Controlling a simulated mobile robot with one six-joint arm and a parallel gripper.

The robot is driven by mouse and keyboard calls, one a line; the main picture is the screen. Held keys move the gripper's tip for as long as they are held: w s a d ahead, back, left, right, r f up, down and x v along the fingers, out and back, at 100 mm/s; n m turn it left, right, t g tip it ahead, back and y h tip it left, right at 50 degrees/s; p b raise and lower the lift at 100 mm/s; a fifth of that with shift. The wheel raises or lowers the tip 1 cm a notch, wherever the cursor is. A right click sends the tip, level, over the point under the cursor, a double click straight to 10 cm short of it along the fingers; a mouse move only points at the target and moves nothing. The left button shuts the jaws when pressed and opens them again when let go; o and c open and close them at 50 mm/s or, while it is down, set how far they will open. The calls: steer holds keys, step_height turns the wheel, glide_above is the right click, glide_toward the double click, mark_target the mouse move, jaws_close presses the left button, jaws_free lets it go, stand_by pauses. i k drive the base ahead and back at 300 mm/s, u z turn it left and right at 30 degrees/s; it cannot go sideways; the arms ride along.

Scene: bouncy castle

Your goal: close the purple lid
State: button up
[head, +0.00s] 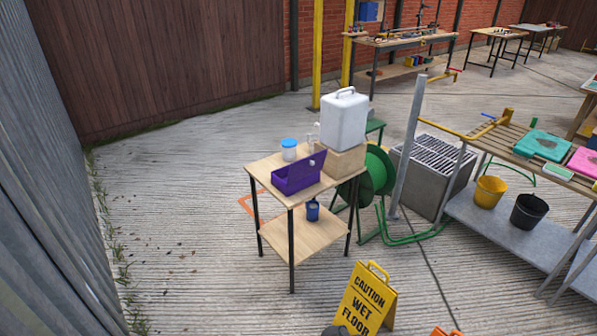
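A purple box (297,180) sits on the top of a small wooden table (268,166). Its purple lid (318,162) appears to stand raised at the back right of the box, so the box looks open. A small pale round spot shows near the lid. The inside of the box is dark and too small to make out. My gripper is not visible in the head view.
A blue-topped jar (289,149) stands behind the box. A white container (344,122) rests on a wooden block (340,161) at its right. A yellow wet-floor sign (366,300) stands in front. The floor left of the table is clear.

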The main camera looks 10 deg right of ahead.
mark_target(300, 169)
steer(key=z, duration=0.1)
steer(key=i, duration=0.95)
steer(key=z, duration=0.05)
steer(key=k, duration=0.55)
steer(key=u, duration=1.05)
